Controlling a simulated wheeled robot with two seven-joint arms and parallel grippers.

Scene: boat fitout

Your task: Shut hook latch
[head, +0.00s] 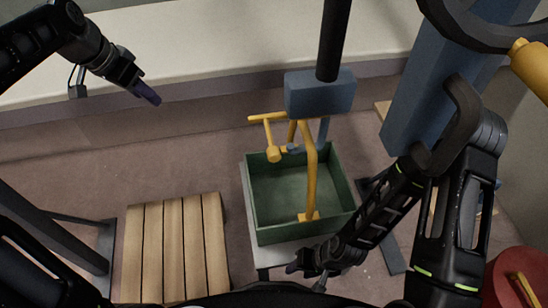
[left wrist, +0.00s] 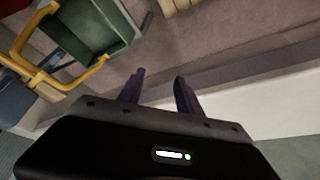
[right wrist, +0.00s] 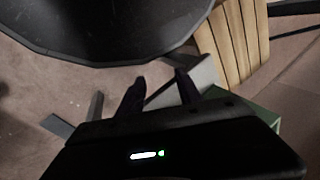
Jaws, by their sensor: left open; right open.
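A blue block (head: 320,94) hangs on a black column over a green crate (head: 342,174). A yellow bar (head: 311,175) curves up from the crate to just below the block. A yellow lever with a T-shaped end (head: 268,135) sticks out left below the block; it seems to be the latch, standing out to the side. A grey-blue hook-like piece (head: 323,132) is partly hidden behind the bar. My left gripper (head: 149,94) is open and empty, left of the block and apart from it. My right gripper (head: 305,277) is open and empty, low at the crate's near side.
A slatted wooden platform (head: 172,245) stands left of the crate. A pale ledge (head: 200,50) runs along the back. A red container (head: 517,278) is at the lower right. A tall blue post (head: 425,75) stands at the right. The floor between platform and ledge is clear.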

